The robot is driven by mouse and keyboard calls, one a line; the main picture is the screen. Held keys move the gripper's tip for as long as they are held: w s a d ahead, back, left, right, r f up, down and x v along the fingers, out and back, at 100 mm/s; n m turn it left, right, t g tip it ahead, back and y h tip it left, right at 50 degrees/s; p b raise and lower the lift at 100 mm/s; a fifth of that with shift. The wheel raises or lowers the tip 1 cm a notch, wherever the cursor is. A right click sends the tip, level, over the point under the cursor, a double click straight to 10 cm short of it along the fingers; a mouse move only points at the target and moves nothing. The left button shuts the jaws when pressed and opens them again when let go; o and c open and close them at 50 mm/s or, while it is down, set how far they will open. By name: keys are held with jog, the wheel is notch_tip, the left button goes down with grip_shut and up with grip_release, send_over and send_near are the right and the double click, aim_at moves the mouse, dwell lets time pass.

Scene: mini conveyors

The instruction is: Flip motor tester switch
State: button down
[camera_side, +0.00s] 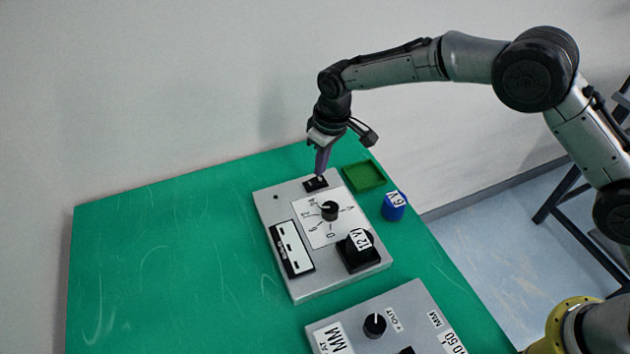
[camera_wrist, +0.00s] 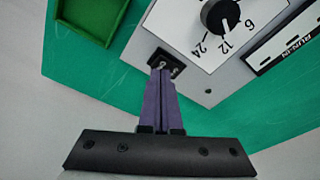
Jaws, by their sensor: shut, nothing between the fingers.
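The motor tester (camera_side: 285,278) is a grey box on the green table. Its black switch (camera_side: 316,184) sits near the box's far edge and also shows in the wrist view (camera_wrist: 177,71), partly hidden by my fingertips. My gripper (camera_side: 319,174) points down with its fingers together and empty, its tips right at the switch. In the wrist view my fingers (camera_wrist: 161,72) overlap the switch's left part; I cannot tell whether they touch it. The tester's black knob (camera_side: 330,211) also shows in the wrist view (camera_wrist: 219,16), with its white mark near 12.
A black block labelled 12V (camera_side: 358,254) stands on the tester. A green tray (camera_side: 364,176) and a blue 6V piece (camera_side: 394,207) lie to its right. A second grey box (camera_side: 408,301) is in front. The table's left side (camera_side: 160,265) is clear.

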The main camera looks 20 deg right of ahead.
aim_at(321, 179)
jog(key=shift+f, duration=0.9)
dwell(0.6)
jog(key=shift+r, duration=3.55)
